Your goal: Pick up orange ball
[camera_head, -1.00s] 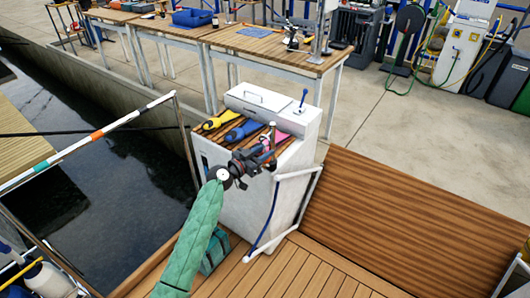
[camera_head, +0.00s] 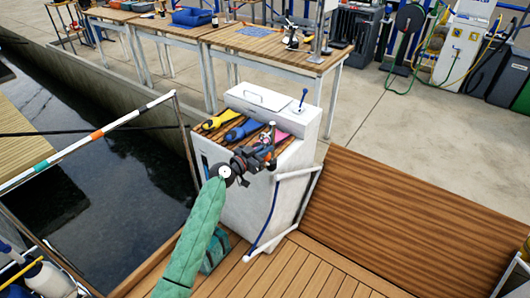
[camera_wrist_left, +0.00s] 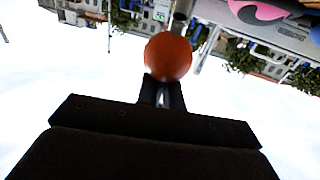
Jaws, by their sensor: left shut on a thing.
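The orange ball (camera_wrist_left: 168,57) sits between the fingertips of my left gripper in the left wrist view. My left gripper (camera_head: 268,148) is shut on it, and the dark fingers (camera_wrist_left: 162,92) touch its lower side in that view. In the head view the gripper is over the front right edge of the white console (camera_head: 245,205), in front of its slatted wooden top. The ball is hard to make out there among the gripper parts. My right gripper is not in view.
Yellow (camera_head: 220,120) and blue (camera_head: 243,130) items and a partly hidden pink item (camera_head: 281,134) lie on the console top. A small lever (camera_head: 303,98) stands behind. A white rail with a blue line runs at the console's right. Dark water is left; wooden decking (camera_head: 420,225) is clear at right.

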